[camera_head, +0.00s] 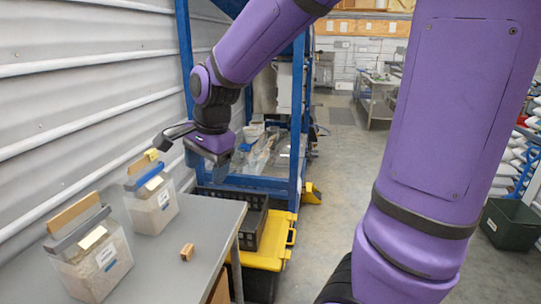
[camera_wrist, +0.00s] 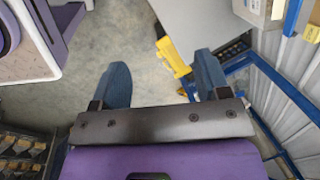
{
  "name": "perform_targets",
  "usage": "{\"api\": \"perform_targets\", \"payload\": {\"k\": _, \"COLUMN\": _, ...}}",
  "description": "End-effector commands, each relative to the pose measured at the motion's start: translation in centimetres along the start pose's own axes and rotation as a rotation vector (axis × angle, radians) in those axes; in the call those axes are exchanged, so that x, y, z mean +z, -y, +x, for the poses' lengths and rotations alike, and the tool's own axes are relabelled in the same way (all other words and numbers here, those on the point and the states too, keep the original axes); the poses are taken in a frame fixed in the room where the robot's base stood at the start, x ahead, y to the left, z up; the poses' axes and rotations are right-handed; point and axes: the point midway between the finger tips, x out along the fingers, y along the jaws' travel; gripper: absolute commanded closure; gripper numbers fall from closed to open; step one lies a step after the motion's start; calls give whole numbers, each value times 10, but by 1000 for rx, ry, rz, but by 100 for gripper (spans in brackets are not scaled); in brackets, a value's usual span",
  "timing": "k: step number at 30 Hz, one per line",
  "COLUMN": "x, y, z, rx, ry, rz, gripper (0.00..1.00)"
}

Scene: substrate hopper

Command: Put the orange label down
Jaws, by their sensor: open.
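A small orange-tan block (camera_head: 187,252), possibly the orange label, lies on the grey table (camera_head: 215,215), apart from the bins. My gripper (camera_head: 212,145) hangs in the air beyond the table's far end, beside the blue frame. In the wrist view its two blue-grey fingers (camera_wrist: 162,80) are spread apart with nothing between them. A clear bin (camera_head: 95,262) with a white label and a tan bar on top stands at the near left of the table. A second clear bin (camera_head: 152,208) with a blue strip stands behind it. I cannot make out an orange label for certain.
A blue metal frame (camera_head: 186,60) stands past the table. A black crate (camera_head: 250,222) and a yellow-lidded box (camera_head: 265,250) stand to the table's right. A corrugated wall (camera_head: 80,90) borders the left. The table's right side is mostly clear.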

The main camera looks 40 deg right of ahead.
Motion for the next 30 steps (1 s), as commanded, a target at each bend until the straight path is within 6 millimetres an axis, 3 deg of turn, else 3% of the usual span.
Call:
{"api": "perform_targets", "payload": {"k": 1, "x": 1, "y": -10, "z": -15, "rx": -25, "ry": -8, "rz": -86, "gripper": 31}}
{"api": "perform_targets", "payload": {"k": 6, "x": 6, "y": -47, "z": -54, "rx": -75, "ry": -49, "rz": -418, "gripper": 31}}
{"api": "perform_targets", "payload": {"k": 13, "x": 16, "y": -100, "z": -92, "rx": -108, "ry": -149, "rz": -863, "gripper": 31}}
{"api": "perform_targets", "payload": {"k": 21, "x": 25, "y": -145, "z": -111, "rx": -90, "ry": -256, "rz": -1226, "gripper": 31}}
{"api": "perform_targets", "payload": {"k": 30, "x": 27, "y": -153, "z": -112, "rx": -78, "ry": -275, "rz": -1299, "gripper": 31}}
